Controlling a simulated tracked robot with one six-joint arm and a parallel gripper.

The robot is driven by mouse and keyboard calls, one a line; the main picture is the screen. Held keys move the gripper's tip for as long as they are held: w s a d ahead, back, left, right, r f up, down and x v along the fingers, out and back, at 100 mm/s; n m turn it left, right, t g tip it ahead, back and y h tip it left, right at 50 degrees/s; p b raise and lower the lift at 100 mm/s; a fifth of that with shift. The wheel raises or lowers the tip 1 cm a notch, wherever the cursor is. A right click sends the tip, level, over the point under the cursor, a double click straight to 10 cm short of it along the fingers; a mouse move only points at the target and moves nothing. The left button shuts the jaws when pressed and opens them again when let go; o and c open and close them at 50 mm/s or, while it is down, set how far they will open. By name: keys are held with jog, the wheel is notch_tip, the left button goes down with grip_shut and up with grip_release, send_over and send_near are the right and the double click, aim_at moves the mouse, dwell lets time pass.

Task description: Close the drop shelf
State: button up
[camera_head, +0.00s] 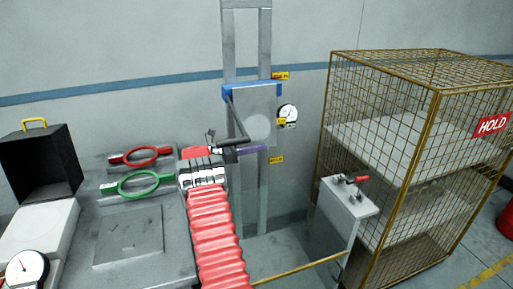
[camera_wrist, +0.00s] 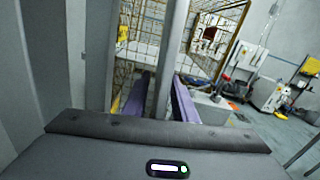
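A grey panel with a blue upper edge, which looks like the drop shelf (camera_head: 262,105), is at the upright metal frame (camera_head: 264,40) in the head view. A dark strut runs down its left side. I cannot tell its exact tilt. Contact with the bar is not clear.
A wire cage (camera_head: 385,120) with a HOLD sign stands on the right. A grey cabinet (camera_head: 345,205) with a red handle is before it. Left, a bench (camera_head: 160,250) carries red (camera_head: 140,156) and green (camera_head: 138,184) rings. A gauge (camera_head: 287,113) is right of the panel.

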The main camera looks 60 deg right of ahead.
grip_shut()
dwell(0.3)
dwell(1.1)
jog(key=shift+w+a, duration=0.15)
